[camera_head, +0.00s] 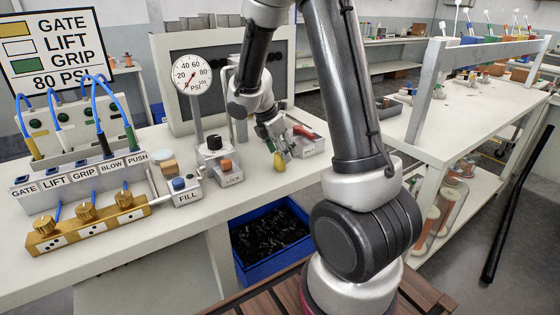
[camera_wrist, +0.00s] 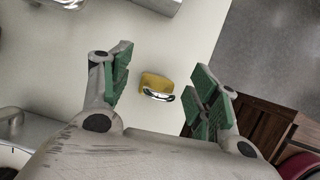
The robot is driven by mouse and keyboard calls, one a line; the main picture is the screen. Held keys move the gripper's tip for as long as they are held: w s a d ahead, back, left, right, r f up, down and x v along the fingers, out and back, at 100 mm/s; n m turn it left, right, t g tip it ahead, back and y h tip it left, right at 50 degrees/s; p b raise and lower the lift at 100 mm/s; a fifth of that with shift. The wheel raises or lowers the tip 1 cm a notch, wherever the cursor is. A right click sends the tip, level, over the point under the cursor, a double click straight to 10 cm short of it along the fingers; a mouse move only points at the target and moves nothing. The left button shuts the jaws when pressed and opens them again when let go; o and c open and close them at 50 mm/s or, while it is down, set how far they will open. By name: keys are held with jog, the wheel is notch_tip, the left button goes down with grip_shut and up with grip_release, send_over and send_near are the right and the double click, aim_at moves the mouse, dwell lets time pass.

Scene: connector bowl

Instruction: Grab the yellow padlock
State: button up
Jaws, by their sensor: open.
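The yellow padlock (camera_wrist: 155,82) lies on the white bench top, between and beyond my fingertips in the wrist view. It has a yellow body and a silver shackle that faces my gripper. In the head view the padlock (camera_head: 279,162) is a small yellow shape near the bench's front edge, just beside my fingers. My gripper (camera_wrist: 161,82) is open, with green pads on both sides of the padlock and apart from it. My gripper also shows in the head view (camera_head: 276,146), pointing down at the bench. The exact height of the fingers above the padlock is hard to tell.
The LOCK box (camera_head: 228,176) and gauge (camera_head: 192,75) stand to the left. A blue bin (camera_head: 250,269) of dark parts is below the bench edge. The bench top (camera_wrist: 190,35) around the padlock is clear.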

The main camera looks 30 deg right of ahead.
jog(key=shift+x, duration=0.9)
jog(key=c, duration=1.1)
jog(key=shift+c, duration=0.2)
